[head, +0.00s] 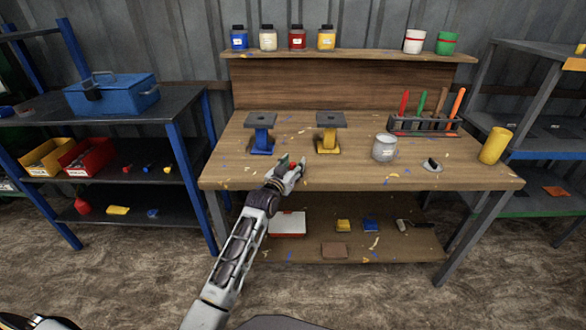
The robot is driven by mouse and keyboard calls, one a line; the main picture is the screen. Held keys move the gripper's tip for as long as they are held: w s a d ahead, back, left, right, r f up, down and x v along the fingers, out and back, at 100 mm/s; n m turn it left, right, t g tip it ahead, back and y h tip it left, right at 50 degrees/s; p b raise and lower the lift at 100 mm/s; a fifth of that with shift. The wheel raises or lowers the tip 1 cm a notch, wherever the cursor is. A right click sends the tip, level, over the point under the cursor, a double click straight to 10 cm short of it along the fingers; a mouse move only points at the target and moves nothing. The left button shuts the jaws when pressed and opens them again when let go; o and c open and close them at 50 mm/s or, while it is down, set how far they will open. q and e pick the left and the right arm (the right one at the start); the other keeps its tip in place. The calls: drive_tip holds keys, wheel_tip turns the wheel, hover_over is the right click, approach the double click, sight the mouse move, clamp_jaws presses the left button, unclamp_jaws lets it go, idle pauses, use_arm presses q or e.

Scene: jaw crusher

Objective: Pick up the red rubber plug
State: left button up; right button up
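A small red piece, which looks like the red rubber plug (293,165), shows at the fingertips of my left gripper (290,169), near the front edge of the wooden workbench (350,172). The gripper reaches in from below, and its fingers lie close around the red piece and partly hide it. I cannot tell whether the fingers grip it or stand open around it, or whether it rests on the bench. My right gripper is not in view.
A blue stand (262,138) and a yellow stand (329,138) stand behind the gripper. A grey mug (384,148), a tool rack (424,126) and a yellow cylinder (495,146) are to the right. Dark shelves (120,186) with bins stand left.

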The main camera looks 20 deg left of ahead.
sight(293, 163)
use_arm(q)
drive_tip(key=c, duration=0.8)
drive_tip(key=shift+o, duration=0.2)
drive_tip(key=shift+r, duration=0.1)
drive_tip(key=shift+r, duration=0.85)
drive_tip(key=shift+r+p, duration=1.15)
drive_tip(key=shift+r, duration=2.95)
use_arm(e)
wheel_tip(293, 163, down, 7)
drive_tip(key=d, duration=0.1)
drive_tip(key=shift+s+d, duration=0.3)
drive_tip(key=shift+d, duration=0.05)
